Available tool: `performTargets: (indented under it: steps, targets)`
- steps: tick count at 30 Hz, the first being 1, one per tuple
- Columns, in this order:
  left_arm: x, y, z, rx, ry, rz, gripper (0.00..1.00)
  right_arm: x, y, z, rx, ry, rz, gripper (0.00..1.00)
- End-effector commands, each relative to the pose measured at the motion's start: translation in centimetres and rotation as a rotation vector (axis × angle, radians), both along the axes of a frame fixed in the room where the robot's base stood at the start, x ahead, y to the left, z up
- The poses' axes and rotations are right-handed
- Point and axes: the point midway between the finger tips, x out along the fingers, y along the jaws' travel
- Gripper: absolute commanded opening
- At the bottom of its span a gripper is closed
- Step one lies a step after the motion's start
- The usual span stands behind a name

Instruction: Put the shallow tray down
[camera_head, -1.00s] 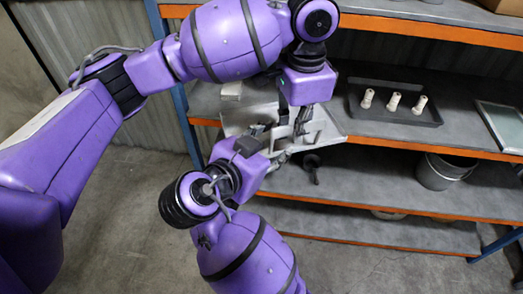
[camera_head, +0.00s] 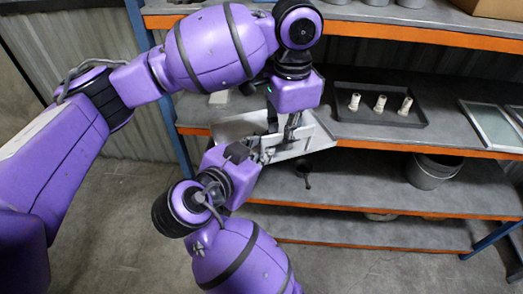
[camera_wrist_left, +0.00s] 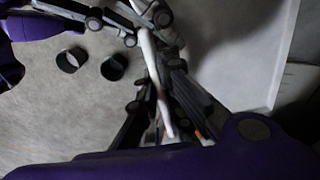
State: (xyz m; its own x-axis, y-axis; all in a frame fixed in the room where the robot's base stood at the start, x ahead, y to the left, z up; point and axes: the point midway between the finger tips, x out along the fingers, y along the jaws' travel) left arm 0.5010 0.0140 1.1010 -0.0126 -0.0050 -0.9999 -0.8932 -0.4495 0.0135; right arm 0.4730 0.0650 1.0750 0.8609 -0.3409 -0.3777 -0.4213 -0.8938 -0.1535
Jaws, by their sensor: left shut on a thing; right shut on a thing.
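The shallow tray (camera_head: 318,138) is pale grey-white. It is held at the front edge of the middle shelf, partly hidden by my arms. My left gripper (camera_head: 290,130) comes down from above and is shut on its rim. My right gripper (camera_head: 262,152) is shut on the near side, close to the left one. In the left wrist view, my left gripper (camera_wrist_left: 165,115) closes around the thin white rim, and the tray's pale floor (camera_wrist_left: 225,50) lies to the right. I cannot tell whether the tray touches the shelf.
The middle shelf (camera_head: 440,130) has an orange front edge. On it, a dark tray (camera_head: 345,115) holds three white pieces, and a framed panel (camera_head: 492,127) lies farther right. A grey bucket (camera_head: 430,172) stands on the shelf below. A blue post (camera_head: 180,150) stands at left.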

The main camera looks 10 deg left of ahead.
Motion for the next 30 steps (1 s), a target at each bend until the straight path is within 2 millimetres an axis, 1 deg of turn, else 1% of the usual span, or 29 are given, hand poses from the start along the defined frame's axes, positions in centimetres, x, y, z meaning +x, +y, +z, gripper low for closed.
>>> performTargets:
  steps: [1, 5, 6, 12, 23, 26, 30]
  targets:
    - [0.6, 0.7, 0.2, 0.012, -0.012, 0.01, 0.0, -0.1, -0.6, 0.0, 0.002, 0.0, -0.019, 0.0]
    - [0.6, 0.8, 0.2, 0.014, -0.011, 0.011, 0.0, -0.1, -0.7, 0.0, 0.003, -0.001, -0.022, 0.0]
    - [0.6, 0.8, 0.2, 0.014, -0.011, 0.012, 0.0, -0.1, -0.7, 0.0, 0.003, -0.001, -0.022, 0.18]
    - [0.5, 0.7, 0.2, 0.013, -0.009, 0.01, 0.0, -0.1, -0.6, 0.0, 0.002, -0.001, -0.02, 0.43]
    - [0.3, 0.4, 0.2, 0.007, -0.008, 0.006, 0.0, -0.3, -0.2, 0.1, 0.002, 0.0, -0.012, 0.43]
    - [0.3, 0.4, 0.2, 0.006, -0.008, 0.005, 0.0, -1.0, 0.1, 0.4, 0.004, 0.0, -0.01, 0.43]
    - [0.3, 0.3, 0.2, 0.006, -0.007, 0.005, 0.0, -2.9, 0.9, 1.2, 0.006, 0.002, -0.01, 0.43]
